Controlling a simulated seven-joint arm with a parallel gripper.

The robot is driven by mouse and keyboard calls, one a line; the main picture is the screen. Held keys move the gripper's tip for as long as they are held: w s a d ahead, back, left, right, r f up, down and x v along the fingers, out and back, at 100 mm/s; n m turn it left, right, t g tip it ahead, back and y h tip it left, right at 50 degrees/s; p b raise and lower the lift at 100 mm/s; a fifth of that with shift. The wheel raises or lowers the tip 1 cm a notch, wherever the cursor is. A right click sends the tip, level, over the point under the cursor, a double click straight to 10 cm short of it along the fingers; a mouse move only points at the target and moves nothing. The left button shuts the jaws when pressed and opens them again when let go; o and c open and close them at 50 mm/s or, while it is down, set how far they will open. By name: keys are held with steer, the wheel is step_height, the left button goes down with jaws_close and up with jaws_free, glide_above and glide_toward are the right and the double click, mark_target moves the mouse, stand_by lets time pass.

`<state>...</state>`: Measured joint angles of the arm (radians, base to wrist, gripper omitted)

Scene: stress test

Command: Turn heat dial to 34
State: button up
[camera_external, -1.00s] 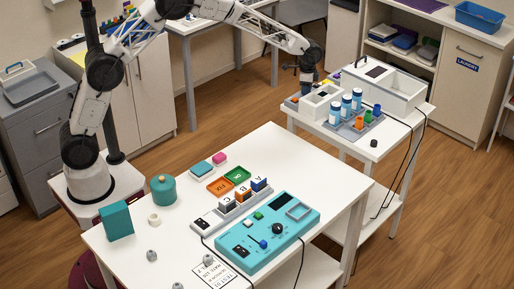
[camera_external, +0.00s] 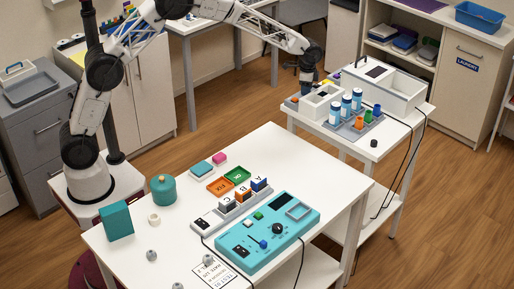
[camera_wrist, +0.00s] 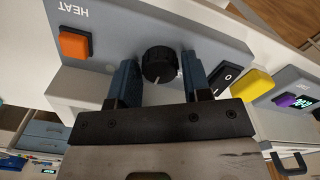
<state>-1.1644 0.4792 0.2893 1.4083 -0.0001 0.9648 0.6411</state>
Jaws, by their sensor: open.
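In the wrist view, a black round dial (camera_wrist: 159,65) with a pale pointer line sits on a grey panel (camera_wrist: 100,30) marked HEAT. My gripper (camera_wrist: 160,82) is open, with one blue finger on each side of the dial. I cannot tell whether the fingers touch it. No number scale is readable around the dial. In the external view, my gripper (camera_external: 307,84) is over the left part of the back right table, by a white box-shaped device (camera_external: 322,101); the dial itself cannot be made out there.
Beside the dial are an orange button (camera_wrist: 74,45), a black rocker switch (camera_wrist: 224,77) and a yellow block (camera_wrist: 252,84). A tray (camera_external: 356,129) with several blue-and-white bottles stands right of my gripper. A large white box (camera_external: 400,88) stands behind. A teal panel (camera_external: 240,262) lies on the front table.

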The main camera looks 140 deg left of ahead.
steer(key=shift+r, duration=3.85)
